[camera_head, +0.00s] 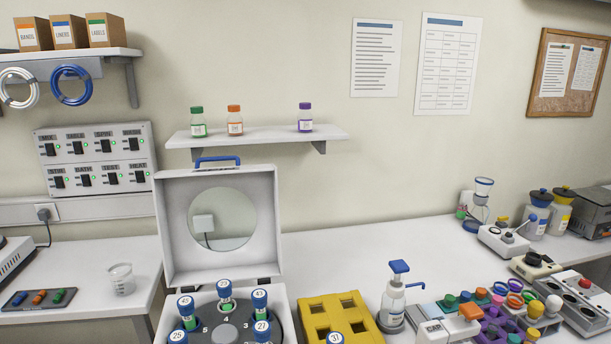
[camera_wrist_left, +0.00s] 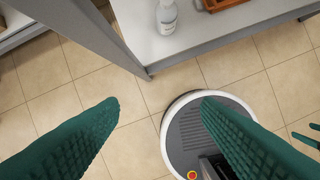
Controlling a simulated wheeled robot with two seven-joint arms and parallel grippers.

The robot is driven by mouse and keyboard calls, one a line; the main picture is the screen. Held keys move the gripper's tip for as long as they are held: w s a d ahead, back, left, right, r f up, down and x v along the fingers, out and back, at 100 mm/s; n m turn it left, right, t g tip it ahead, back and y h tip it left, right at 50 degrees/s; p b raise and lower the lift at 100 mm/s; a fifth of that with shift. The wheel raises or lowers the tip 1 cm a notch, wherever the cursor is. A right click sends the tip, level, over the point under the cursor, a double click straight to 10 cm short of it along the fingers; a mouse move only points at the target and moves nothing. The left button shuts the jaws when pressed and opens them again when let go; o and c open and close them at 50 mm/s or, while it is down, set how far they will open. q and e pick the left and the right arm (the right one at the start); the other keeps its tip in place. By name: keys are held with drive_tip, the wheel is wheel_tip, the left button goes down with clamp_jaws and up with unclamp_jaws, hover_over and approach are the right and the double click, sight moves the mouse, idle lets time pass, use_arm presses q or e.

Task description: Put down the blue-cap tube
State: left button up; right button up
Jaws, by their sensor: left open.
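Several blue-cap tubes stand in the grey rotor (camera_head: 228,332) of the open white centrifuge, including tube 45 (camera_head: 186,304), tube 43 (camera_head: 260,299) and tube 21 (camera_head: 262,329). Another blue-cap tube, marked 31 (camera_head: 335,339), shows at the bottom edge by the yellow rack (camera_head: 317,308); its lower part is cut off. My left gripper (camera_wrist_left: 160,102) is open and empty, its green fingers wide apart above the floor. Green finger-like parts at the right edge of the wrist view look like my right gripper (camera_wrist_left: 306,139), mostly cut off. Neither gripper shows in the head view.
The centrifuge lid (camera_head: 217,178) stands raised. A pump bottle (camera_head: 393,298) is right of the yellow rack, with a crowded group of coloured caps farther right. In the wrist view, a table edge with a bottle (camera_wrist_left: 166,17) and an orange tray (camera_wrist_left: 225,3) is at the top.

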use_arm(q)
drive_tip(key=s+a+f, duration=0.1)
drive_tip(key=s+f, duration=0.8)
drive_tip(key=f, duration=0.4)
drive_tip(key=s+a+f+g, duration=0.1)
drive_tip(key=s+a+f, duration=0.1)
drive_tip(key=s+f, duration=0.7)
wheel_tip(320, 180, down, 5)
drive_tip(key=shift+s+f+g+b, duration=0.15)
drive_tip(key=shift+g+b, duration=0.15)
drive_tip(key=shift+b, duration=0.05)
